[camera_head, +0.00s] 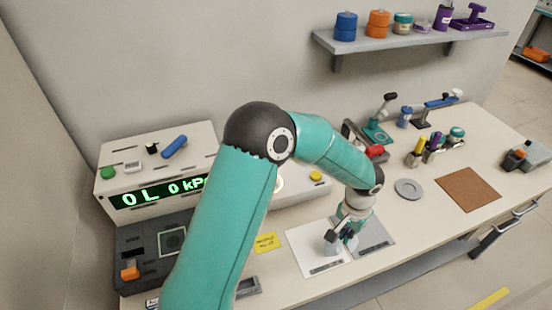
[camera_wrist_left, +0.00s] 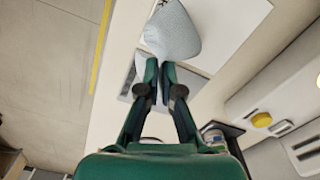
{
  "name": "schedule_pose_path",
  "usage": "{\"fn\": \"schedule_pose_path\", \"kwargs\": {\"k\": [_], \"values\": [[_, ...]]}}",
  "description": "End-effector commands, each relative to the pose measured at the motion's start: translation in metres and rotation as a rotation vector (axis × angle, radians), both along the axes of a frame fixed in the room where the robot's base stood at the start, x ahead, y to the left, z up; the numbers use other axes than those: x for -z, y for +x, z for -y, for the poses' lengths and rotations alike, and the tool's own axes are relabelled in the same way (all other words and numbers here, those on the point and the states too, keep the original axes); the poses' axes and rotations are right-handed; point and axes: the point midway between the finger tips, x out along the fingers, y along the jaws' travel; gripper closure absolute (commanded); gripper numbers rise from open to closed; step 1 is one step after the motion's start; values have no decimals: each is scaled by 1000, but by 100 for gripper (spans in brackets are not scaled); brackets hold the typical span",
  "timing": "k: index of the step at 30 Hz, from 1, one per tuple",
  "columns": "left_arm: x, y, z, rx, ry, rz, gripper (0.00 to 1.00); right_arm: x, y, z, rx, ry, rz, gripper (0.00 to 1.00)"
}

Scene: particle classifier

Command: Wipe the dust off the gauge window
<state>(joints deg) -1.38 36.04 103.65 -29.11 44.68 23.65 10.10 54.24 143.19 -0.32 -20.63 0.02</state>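My left gripper (camera_head: 345,236) is low over the white sheet on the bench, pointing down. In the left wrist view its fingers (camera_wrist_left: 160,72) are close together on a pale blue-grey cloth (camera_wrist_left: 172,32). The cloth bulges out beyond the fingertips, and part shows left of them. In the head view the cloth (camera_head: 333,245) is small below the fingers; I cannot tell whether it touches the sheet. The gauge unit (camera_head: 145,170) stands at the left, its dark window (camera_head: 150,193) showing green digits, partly hidden by my left arm. Dust cannot be made out. My right gripper is not in view.
A dark box (camera_head: 140,247) with a square pane stands before the gauge unit. A white sheet (camera_head: 305,238) and grey plate (camera_head: 376,238) lie under the gripper. A grey disc (camera_head: 408,188), brown mat (camera_head: 468,189) and several bottles are right. A shelf (camera_head: 400,40) hangs above.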

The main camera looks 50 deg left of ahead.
Motion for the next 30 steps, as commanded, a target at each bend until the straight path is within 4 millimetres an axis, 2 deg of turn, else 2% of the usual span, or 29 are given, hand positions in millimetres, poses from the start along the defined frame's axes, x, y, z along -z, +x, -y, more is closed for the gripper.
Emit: {"fn": "schedule_pose_path", "kwargs": {"k": [8, 13, 17, 21, 27, 30], "values": [[-1, 4, -4, -43, 1, 1, 100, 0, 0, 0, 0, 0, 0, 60], [-7, 16, -30, -291, 2, 2, 100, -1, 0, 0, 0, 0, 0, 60], [-16, 27, -70, -637, 5, 2, 100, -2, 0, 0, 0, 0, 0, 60], [-28, 36, -123, -1093, 8, 3, 100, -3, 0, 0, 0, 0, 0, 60], [-46, 34, -200, -1735, 7, 1, 100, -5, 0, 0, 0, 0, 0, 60], [-55, 30, -231, -2002, 7, 1, 100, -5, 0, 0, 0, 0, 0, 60]]}}
